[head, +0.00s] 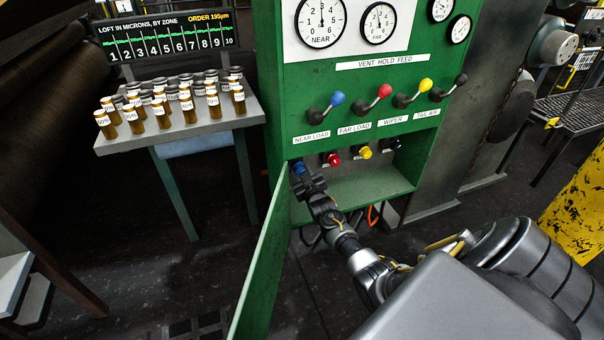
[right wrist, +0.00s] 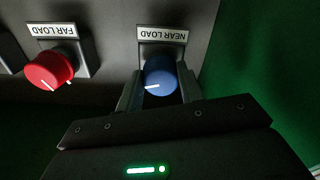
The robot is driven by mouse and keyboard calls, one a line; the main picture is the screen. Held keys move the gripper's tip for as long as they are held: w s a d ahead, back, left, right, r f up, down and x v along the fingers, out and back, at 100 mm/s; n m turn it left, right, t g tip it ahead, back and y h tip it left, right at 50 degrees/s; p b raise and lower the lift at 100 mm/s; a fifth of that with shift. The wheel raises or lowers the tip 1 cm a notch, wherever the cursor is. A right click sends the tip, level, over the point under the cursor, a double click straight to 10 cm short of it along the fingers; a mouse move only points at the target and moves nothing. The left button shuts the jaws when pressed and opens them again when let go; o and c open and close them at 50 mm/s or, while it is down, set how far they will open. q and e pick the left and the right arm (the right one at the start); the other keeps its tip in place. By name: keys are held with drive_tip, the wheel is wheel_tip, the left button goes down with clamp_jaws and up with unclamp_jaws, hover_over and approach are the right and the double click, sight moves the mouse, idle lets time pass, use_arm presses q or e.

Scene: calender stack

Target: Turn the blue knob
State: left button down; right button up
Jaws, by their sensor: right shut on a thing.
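The blue knob (right wrist: 160,77) sits under the NEAR LOAD label in the right wrist view, with its white pointer mark toward the picture's left. In the head view the blue knob (head: 299,168) shows at the left end of the knob row inside the green cabinet's open lower bay. My right gripper (head: 308,180) reaches into the bay at this knob. In the right wrist view its fingers (right wrist: 158,92) stand on both sides of the blue knob and are shut on it. My left gripper is not in view.
A red knob (right wrist: 50,69) is beside the blue one; a yellow knob (head: 365,152) is further right. Levers with coloured balls (head: 337,98) stand above. The open green door (head: 262,262) is left of my arm. A table of brown bottles (head: 205,133) stands left.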

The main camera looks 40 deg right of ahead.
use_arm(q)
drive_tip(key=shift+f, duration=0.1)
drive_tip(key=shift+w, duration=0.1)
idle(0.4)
use_arm(e)
drive_tip(key=o, duration=1)
drive_tip(key=shift+s+a, duration=0.2)
drive_tip(key=shift+s, duration=0.3)
use_arm(q)
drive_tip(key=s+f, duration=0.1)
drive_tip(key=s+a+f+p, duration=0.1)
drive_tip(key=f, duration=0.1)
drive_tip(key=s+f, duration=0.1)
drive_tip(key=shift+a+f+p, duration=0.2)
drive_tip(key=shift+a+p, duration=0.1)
drive_tip(key=shift+p, duration=0.1)
use_arm(e)
drive_tip(key=v, duration=0.9)
drive_tip(key=shift+s, duration=0.4)
drive_tip(key=shift+a+f, duration=0.1)
drive_tip(key=shift+a, duration=0.05)
